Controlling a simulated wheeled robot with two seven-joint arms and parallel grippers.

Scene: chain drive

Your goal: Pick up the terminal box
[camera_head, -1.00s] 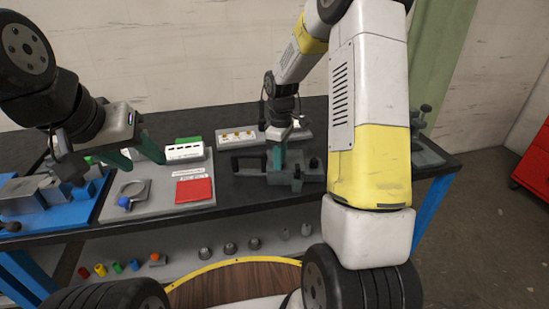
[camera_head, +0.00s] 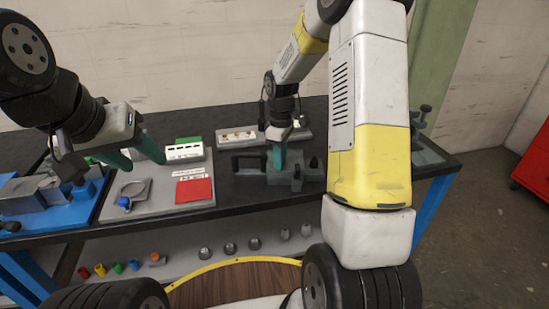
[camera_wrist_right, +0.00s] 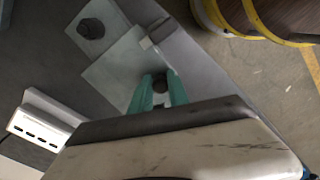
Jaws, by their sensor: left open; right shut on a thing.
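The terminal box appears to be the white box with a row of dark slots (camera_head: 184,152), at the back of the light grey board. It also shows at the left of the right wrist view (camera_wrist_right: 40,125). My left gripper (camera_head: 136,157) is open, with its teal fingers apart just left of the white box. No contact with the box can be made out. My right gripper (camera_head: 278,157) is shut on a dark round knob (camera_wrist_right: 160,84) of the grey fixture (camera_head: 299,174), right of the board.
A red block (camera_head: 194,190) and a grey round part with a blue knob (camera_head: 124,202) lie on the board's front. A blue fixture (camera_head: 62,211) stands at the left. A tray with brass-coloured parts (camera_head: 237,136) lies behind. Several small parts sit on the lower shelf.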

